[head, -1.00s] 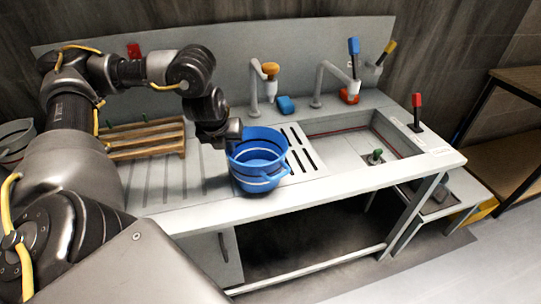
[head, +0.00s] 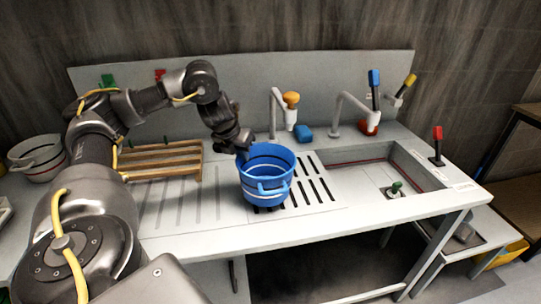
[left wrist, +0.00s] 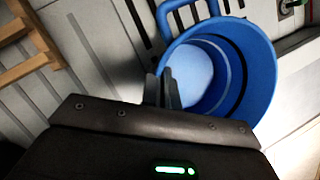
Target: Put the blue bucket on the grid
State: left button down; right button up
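The blue bucket (head: 266,178) is upright over the slotted grid (head: 312,182) in the counter, and slots show to its right and just under its front. I cannot tell whether its base touches the grid. My left gripper (head: 243,151) is at the bucket's back-left rim. In the left wrist view the bucket (left wrist: 240,85) is empty, and the narrow fingers of the left gripper (left wrist: 163,90) are close together on its rim. My right gripper is in neither view.
A wooden rack (head: 160,160) stands left on the ribbed counter. The sink (head: 375,180), with a green-topped plug (head: 395,188), lies right. Two taps (head: 290,110) (head: 365,120) and a blue block (head: 303,133) are behind. A white bucket (head: 38,158) is far left.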

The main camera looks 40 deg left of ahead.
aim_at(266, 147)
pick_arm(q)
jog(key=shift+w+a+f, duration=0.25)
jog(key=shift+w+f, duration=0.35)
jog(key=shift+w, duration=1.35)
jog(key=shift+w+a+f, duration=0.2)
jog(key=shift+w+f, duration=0.4)
jog(key=shift+w, duration=1.3)
jog(key=shift+w+a+f, duration=0.25)
jog(key=shift+w+f, duration=0.35)
jog(key=shift+w, duration=1.35)
jog(key=c, duration=2.1)
grip_release()
jog(key=shift+c, duration=0.2)
jog(key=o, duration=0.5)
jog(key=shift+c, duration=0.2)
